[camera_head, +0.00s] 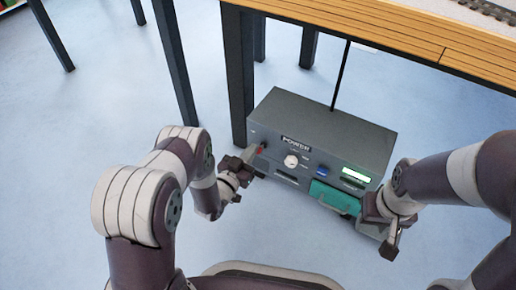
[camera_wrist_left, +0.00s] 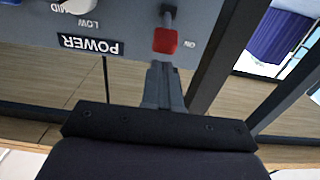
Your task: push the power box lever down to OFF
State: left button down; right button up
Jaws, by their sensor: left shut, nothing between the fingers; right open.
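The grey power box (camera_head: 325,130) stands on the floor by the table leg, its front facing me. Its red lever (camera_wrist_left: 165,40) sits beside the ON mark in the left wrist view, where the panel appears upside down. In the head view the lever (camera_head: 262,148) is small at the box's left end. My left gripper (camera_head: 250,156) is shut and empty, with its tips (camera_wrist_left: 165,68) very close to the lever's red knob; I cannot tell whether they touch. My right gripper (camera_head: 387,232) is open, low by the box's right front corner.
The box front also has a white dial (camera_head: 291,161), a blue button (camera_head: 321,171), a lit green display (camera_head: 356,174) and a teal panel (camera_head: 335,197). The wooden table (camera_head: 400,35) stands above and behind the box. Open floor lies to the left.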

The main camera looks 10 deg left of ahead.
pick_arm(q)
jog(key=shift+x, duration=0.8)
jog(key=shift+f+b, duration=0.15)
jog(key=shift+b, duration=0.15)
jog(key=shift+f+b, duration=1.8)
jog(key=shift+f, duration=0.4)
jog(key=r+p+v, duration=0.1)
jog(key=p+v, duration=0.3)
jog(key=v, duration=0.3)
jog(key=shift+r, duration=0.1)
